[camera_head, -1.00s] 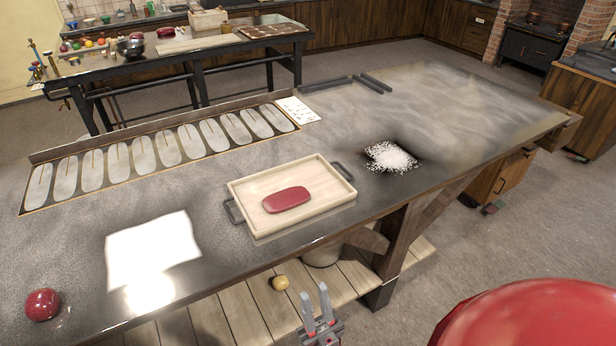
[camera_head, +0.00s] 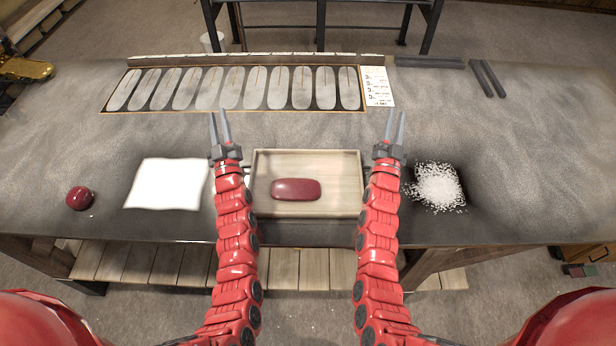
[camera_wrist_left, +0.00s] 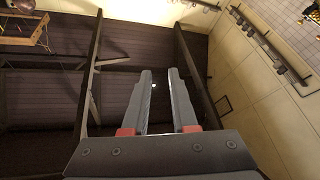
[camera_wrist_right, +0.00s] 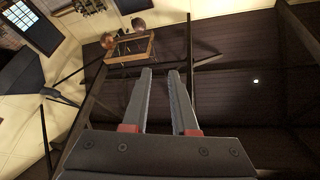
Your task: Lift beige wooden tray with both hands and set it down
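The beige wooden tray (camera_head: 335,165) lies flat on the dark worktop, centred in the head view. A red rounded block (camera_head: 296,189) rests in it. My left gripper (camera_head: 220,127) is raised at the tray's left side, and my right gripper (camera_head: 391,128) at its right side. Both point upward and hold nothing. The finger pairs show a gap in the left wrist view (camera_wrist_left: 160,100) and the right wrist view (camera_wrist_right: 160,100). My arms cover the tray's side handles for the most part. Neither gripper visibly grasps the tray.
A white sheet (camera_head: 166,184) and a red ball (camera_head: 80,198) lie left of the tray. A white granular heap (camera_head: 438,186) lies to the right. A panel with several oval plates (camera_head: 235,89) and a printed card (camera_head: 377,86) are behind.

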